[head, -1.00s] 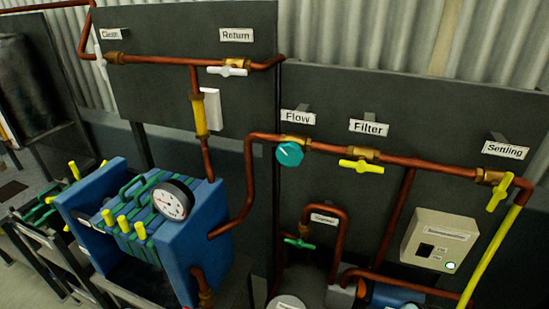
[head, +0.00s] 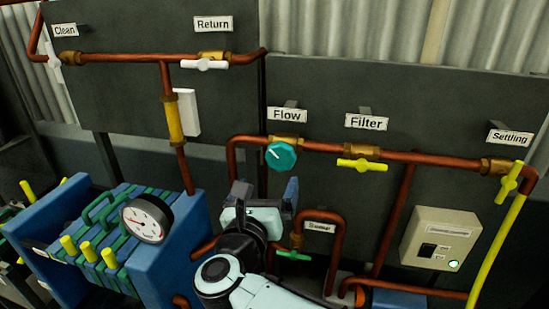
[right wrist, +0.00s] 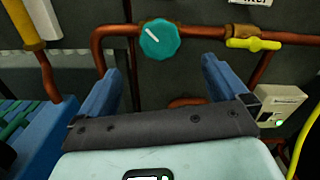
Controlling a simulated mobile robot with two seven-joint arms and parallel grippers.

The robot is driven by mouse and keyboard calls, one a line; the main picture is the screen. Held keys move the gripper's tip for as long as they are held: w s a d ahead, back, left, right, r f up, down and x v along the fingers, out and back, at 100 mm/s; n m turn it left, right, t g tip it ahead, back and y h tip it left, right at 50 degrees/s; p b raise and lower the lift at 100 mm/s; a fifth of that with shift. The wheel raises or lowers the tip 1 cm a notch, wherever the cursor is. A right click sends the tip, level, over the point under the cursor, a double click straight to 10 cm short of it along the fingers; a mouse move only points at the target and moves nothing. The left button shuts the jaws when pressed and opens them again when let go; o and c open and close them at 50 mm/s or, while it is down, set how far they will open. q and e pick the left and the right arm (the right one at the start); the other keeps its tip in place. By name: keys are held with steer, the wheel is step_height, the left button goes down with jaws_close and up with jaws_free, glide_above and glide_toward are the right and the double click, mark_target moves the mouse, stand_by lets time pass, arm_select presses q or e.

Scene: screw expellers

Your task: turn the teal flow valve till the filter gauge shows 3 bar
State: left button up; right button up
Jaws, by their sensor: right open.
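The teal flow valve (head: 281,156) is a round knob with a white pointer mark, on the copper pipe under the "Flow" label (head: 287,115). In the right wrist view the knob (right wrist: 159,40) lies beyond and between the fingers, its mark slanting to the upper left. The filter gauge (head: 147,219) is a round white dial with a black rim on the blue filter press; its reading is too small to tell. My right gripper (head: 263,193) is open and empty, below the knob and apart from it; it also shows in the right wrist view (right wrist: 160,85). My left gripper is not in view.
A yellow valve handle (head: 361,164) sits on the pipe right of the knob, under the "Filter" label. A green valve handle (head: 293,255) is close to my right gripper. The blue filter press (head: 180,232) stands at left. A control box (head: 440,237) hangs at right.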

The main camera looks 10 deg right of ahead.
mark_target(279, 159)
steer(key=p+x, duration=0.3)
steer(key=x, duration=1)
steer(key=c, duration=0.9)
steer(key=shift+c, duration=0.2)
